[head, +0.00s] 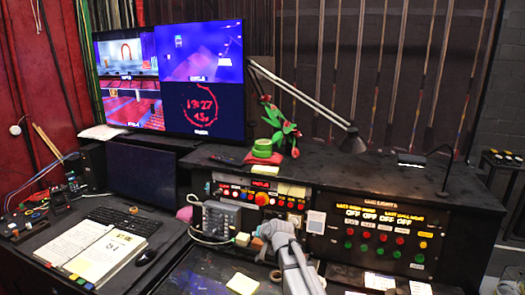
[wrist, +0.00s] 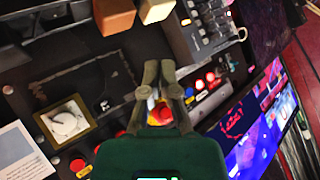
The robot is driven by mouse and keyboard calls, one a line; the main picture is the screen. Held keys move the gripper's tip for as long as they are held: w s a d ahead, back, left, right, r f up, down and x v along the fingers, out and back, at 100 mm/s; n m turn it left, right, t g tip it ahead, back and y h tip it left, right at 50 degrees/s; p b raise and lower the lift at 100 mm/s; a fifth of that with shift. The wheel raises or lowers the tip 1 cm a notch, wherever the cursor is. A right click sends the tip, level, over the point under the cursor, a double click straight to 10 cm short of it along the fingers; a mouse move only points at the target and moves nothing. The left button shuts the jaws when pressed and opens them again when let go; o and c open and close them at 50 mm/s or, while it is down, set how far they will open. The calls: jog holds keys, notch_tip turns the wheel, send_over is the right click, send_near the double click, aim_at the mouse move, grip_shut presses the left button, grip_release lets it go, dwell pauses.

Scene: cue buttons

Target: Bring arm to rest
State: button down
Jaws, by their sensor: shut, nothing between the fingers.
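My grey arm reaches up from the bottom edge in the head view, and its end is in front of the black control console (head: 330,240). My gripper (wrist: 160,68) shows in the wrist view with its two fingers together and nothing held. A red button on a yellow base (wrist: 160,113) shows between the finger links there. In the head view a red button (head: 262,198) sits on the console panel just beyond my arm's end. I cannot tell the gap between fingertips and panel.
A panel with rows of green and red buttons (head: 375,238) is right of my arm. A grey box with cables (head: 221,219) is to its left. An open notebook (head: 97,250) and a keyboard (head: 118,219) lie on the desk. A large screen (head: 172,80) and a lamp (head: 352,140) stand behind.

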jog(key=s+d+f+g+h, duration=0.1)
jog(key=s+d+f+g, duration=0.1)
jog(key=s+d, duration=0.4)
jog(key=s+d+f+g+h, duration=0.2)
jog(key=s+d+g, duration=0.2)
jog(key=s, duration=0.9)
jog(key=s+d+f+g+h, duration=0.2)
jog(key=s+d+f+g, duration=0.1)
jog(key=s+d, duration=0.6)
jog(key=shift+s+d+n, duration=0.2)
jog(key=shift+s+n, duration=0.2)
jog(key=shift+s, duration=0.1)
jog(key=shift+s+f, duration=0.1)
